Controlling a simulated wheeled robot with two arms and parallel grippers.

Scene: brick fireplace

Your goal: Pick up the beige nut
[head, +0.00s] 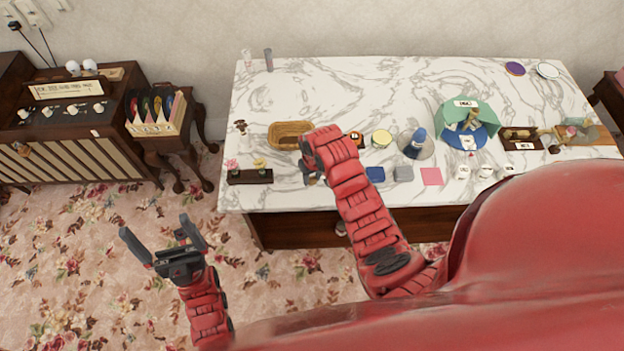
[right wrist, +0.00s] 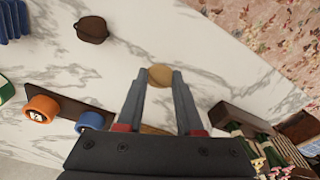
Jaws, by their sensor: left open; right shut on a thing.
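The beige nut (right wrist: 160,75) is a round, tan piece in the right wrist view, between the tips of my right gripper (right wrist: 158,82). The right gripper is shut on it. I cannot tell whether the nut touches the marble top or is just above it. In the head view my right gripper (head: 311,178) is over the front part of the table, mostly hidden by its own red arm, and the nut cannot be made out there. My left gripper (head: 165,240) is open and empty, over the carpet left of the table.
The marble table (head: 330,85) holds a wicker basket (head: 272,137), a dark flower planter (head: 250,177) and a blue cone on a disc (head: 417,140). A dark brown piece (right wrist: 92,29) lies near the right gripper. The table's back middle is clear.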

